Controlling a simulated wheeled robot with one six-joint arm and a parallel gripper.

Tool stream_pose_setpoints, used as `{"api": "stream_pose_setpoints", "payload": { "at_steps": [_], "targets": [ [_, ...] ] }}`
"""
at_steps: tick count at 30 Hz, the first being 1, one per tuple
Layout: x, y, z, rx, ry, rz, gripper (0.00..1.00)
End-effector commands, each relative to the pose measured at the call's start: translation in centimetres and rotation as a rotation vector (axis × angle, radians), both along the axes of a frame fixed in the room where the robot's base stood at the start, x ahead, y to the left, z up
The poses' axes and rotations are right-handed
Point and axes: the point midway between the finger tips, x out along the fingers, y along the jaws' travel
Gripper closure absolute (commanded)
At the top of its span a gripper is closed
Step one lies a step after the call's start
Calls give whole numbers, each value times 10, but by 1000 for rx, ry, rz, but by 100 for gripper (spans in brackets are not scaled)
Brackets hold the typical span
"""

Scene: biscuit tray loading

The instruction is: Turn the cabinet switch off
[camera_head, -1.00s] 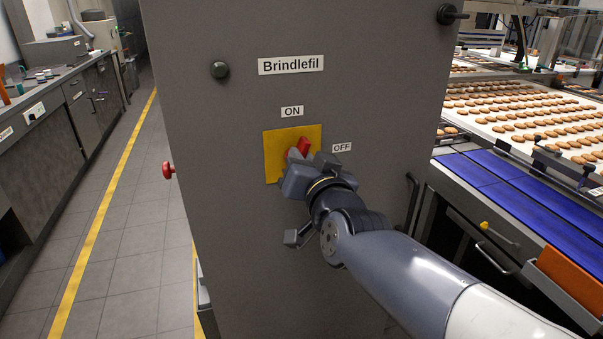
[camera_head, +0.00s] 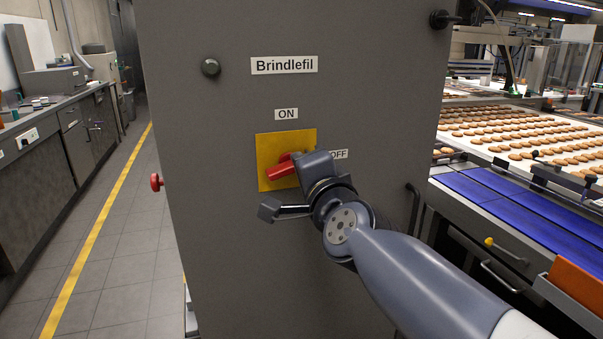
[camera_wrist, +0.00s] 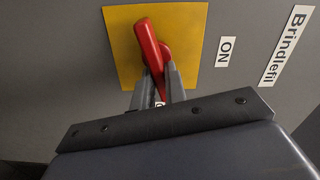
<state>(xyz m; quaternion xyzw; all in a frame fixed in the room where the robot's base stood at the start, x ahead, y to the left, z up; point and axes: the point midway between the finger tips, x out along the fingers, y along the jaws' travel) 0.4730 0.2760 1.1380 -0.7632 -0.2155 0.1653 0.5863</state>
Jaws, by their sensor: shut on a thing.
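The red switch handle (camera_head: 281,172) sits on a yellow plate (camera_head: 268,150) on the grey cabinet. It lies nearly level, with one end to the left and the other toward the OFF label (camera_head: 340,154). My gripper (camera_head: 302,167) is shut on the handle's OFF-side end and hides it in the head view. In the wrist view the red handle (camera_wrist: 147,45) runs down between the two fingers (camera_wrist: 160,76). The ON label (camera_head: 286,114) is above the plate. The OFF label is partly covered by my gripper.
The cabinet (camera_head: 215,220) carries a Brindlefil label (camera_head: 284,65), a dark round knob (camera_head: 211,68) and a red knob (camera_head: 156,182) on its left side. A blue-belted biscuit line (camera_head: 530,205) stands to the right. An aisle with a yellow floor line (camera_head: 98,225) runs left.

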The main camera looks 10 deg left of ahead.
Motion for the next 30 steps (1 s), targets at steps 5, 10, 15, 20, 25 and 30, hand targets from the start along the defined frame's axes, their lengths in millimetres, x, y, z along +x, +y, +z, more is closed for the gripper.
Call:
{"api": "stream_pose_setpoints", "payload": {
  "at_steps": [5, 10, 15, 20, 25, 30],
  "targets": [
    [0, 0, -3, 104, 65, 1, 100],
    [0, 0, -4, 174, 110, 1, 100],
    [0, 0, -5, 215, 135, 1, 100],
    [0, 0, -5, 232, 145, 1, 100],
    [0, 0, -5, 237, 148, 1, 100],
    [0, 0, -5, 236, 149, 0, 100]
  ]
}}
